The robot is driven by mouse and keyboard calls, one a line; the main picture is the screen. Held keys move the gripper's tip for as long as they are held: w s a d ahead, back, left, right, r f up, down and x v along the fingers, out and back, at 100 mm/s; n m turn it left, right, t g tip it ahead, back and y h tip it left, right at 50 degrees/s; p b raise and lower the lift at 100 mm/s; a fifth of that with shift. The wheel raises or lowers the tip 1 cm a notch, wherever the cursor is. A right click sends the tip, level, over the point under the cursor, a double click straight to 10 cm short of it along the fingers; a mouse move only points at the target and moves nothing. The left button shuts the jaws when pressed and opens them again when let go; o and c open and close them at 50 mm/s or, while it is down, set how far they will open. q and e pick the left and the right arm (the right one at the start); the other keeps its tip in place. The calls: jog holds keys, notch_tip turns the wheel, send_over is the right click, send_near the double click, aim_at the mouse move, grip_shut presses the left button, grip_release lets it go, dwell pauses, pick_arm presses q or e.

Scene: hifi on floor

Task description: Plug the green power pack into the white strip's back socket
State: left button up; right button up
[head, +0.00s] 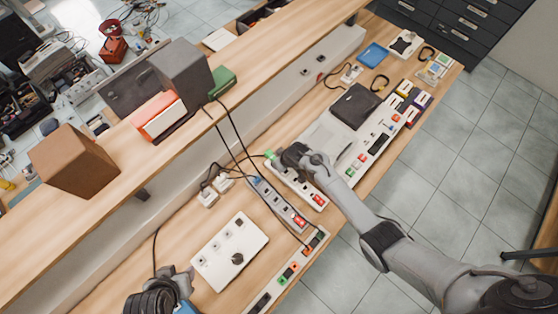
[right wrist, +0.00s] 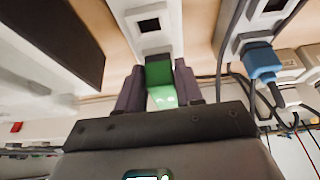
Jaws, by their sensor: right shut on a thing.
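The green power pack (right wrist: 160,80) is held between the two fingers of my right gripper (right wrist: 159,92) in the right wrist view. In the head view a bit of its green (head: 269,154) shows just left of my right gripper (head: 279,156). The white strip (head: 309,195) runs under that gripper, with a red switch at its near end. In the right wrist view the strip (right wrist: 172,38) lies straight beyond the pack, and a dark socket shows in it. I cannot tell whether the pack is seated. My left gripper (head: 172,283) is at the bottom left; its fingers are unclear.
A second strip (head: 277,204) lies left of the white one; a blue plug (right wrist: 262,62) sits in it. Black cables hang from the shelf nearby. A white panel with knobs (head: 229,250), white adapters (head: 215,190) and a dark box (head: 355,106) are on the bench.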

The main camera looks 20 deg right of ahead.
jog(key=o, duration=1.1)
jog(key=shift+c, duration=0.2)
jog(key=shift+r, duration=0.1)
jog(key=shift+s+r, duration=0.2)
jog(key=shift+r, duration=0.35)
jog(key=w+r+p+v, duration=0.1)
jog(key=w+p+v, duration=0.1)
jog(key=p+v, duration=0.7)
jog(key=shift+a+p+v, duration=0.3)
jog(key=shift+a+v, duration=0.2)
jog(key=shift+v, duration=2.4)
jog(key=shift+d, duration=0.2)
